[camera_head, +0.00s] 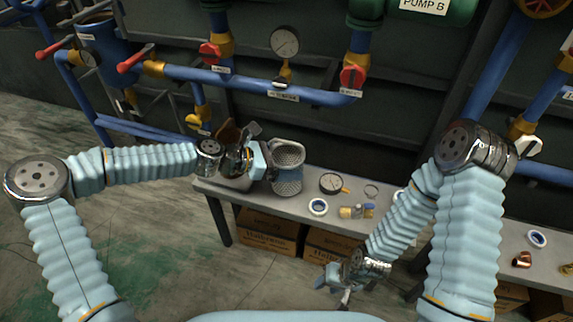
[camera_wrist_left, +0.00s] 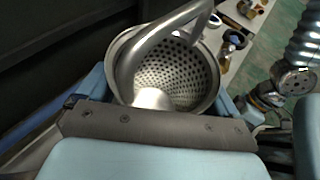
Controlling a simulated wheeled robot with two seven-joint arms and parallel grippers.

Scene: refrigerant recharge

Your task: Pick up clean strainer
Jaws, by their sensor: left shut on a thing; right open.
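The clean strainer (camera_head: 287,172) is a grey perforated metal basket at the left part of the bench, roughly upright. In the left wrist view the strainer (camera_wrist_left: 180,75) shows its open top, its holed inner wall and a thick curved metal handle. My left gripper (camera_head: 262,160) comes in from the left and is shut on the strainer. Its light blue fingers show on both sides of the strainer in the wrist view. I cannot tell whether the strainer's base touches the bench. My right gripper (camera_head: 342,284) is open and empty, low in front of the bench.
The grey bench (camera_head: 240,196) also holds a round gauge (camera_head: 331,183), a white-and-blue tape roll (camera_head: 318,207) and small brass fittings (camera_head: 356,211). Cardboard boxes (camera_head: 268,232) stand beneath. Blue pipes (camera_head: 250,84) with red-handled valves run behind. Open floor lies in front.

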